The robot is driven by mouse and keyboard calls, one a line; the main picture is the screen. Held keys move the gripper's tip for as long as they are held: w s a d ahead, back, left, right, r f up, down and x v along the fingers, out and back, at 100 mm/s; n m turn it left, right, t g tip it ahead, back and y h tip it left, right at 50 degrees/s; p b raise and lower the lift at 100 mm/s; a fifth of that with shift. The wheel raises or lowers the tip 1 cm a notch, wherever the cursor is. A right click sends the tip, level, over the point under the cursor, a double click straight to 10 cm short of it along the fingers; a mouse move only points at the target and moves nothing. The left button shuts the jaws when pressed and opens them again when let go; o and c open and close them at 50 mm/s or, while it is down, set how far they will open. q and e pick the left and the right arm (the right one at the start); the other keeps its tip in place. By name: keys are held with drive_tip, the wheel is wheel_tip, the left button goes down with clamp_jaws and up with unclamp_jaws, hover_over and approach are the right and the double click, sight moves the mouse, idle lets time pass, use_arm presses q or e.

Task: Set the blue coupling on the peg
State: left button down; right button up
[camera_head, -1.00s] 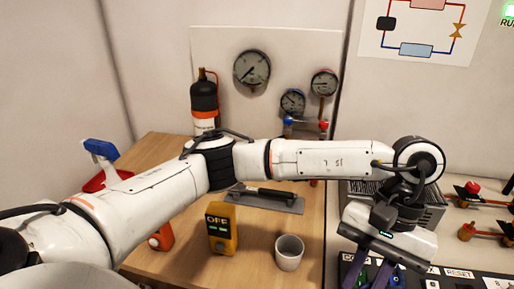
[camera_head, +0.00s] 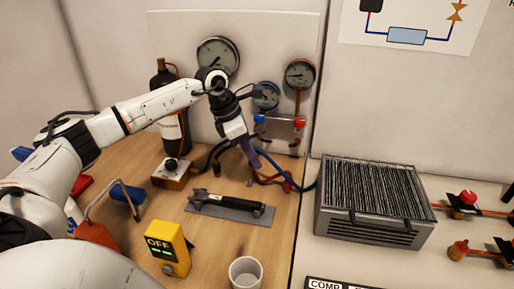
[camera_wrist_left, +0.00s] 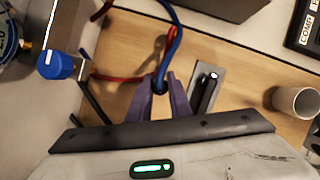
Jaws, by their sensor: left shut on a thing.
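My left gripper (camera_head: 250,156) is in front of the gauge panel, low over the back of the wooden table. In the left wrist view its purple fingers (camera_wrist_left: 160,92) are shut on the end of a blue hose (camera_wrist_left: 172,45). The blue coupling is at that end, mostly hidden between the fingertips. In the head view the blue hose (camera_head: 300,188) runs from the gripper to the right. A small upright piece (camera_head: 249,183) stands on the table just below the gripper; I cannot tell whether it is the peg. My right gripper is not in view.
Red hose (camera_head: 270,181) lies close beside the gripper. The valve manifold (camera_head: 280,128) with blue and red knobs is just behind. A grey tray with a black tool (camera_head: 228,205), a yellow meter (camera_head: 168,248) and a cup (camera_head: 245,272) stand nearer. A finned grey box (camera_head: 375,200) is right.

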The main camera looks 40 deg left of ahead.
sight(250, 167)
use_arm(q)
drive_tip(key=shift+w+a+r+n, duration=0.1)
drive_tip(key=shift+a+n, duration=0.1)
drive_tip(key=shift+a, duration=0.25)
drive_tip(key=shift+w+a+r+n, duration=0.1)
drive_tip(key=shift+a+n, duration=0.1)
drive_tip(key=shift+a, duration=0.25)
drive_tip(key=shift+s, duration=0.1)
drive_tip(key=shift+f+b, duration=1.65)
drive_tip(key=shift+f, duration=0.95)
drive_tip(key=shift+d+f, duration=0.1)
drive_tip(key=shift+f, duration=0.1)
drive_tip(key=shift+f+b, duration=0.6)
drive_tip(key=shift+f, duration=0.3)
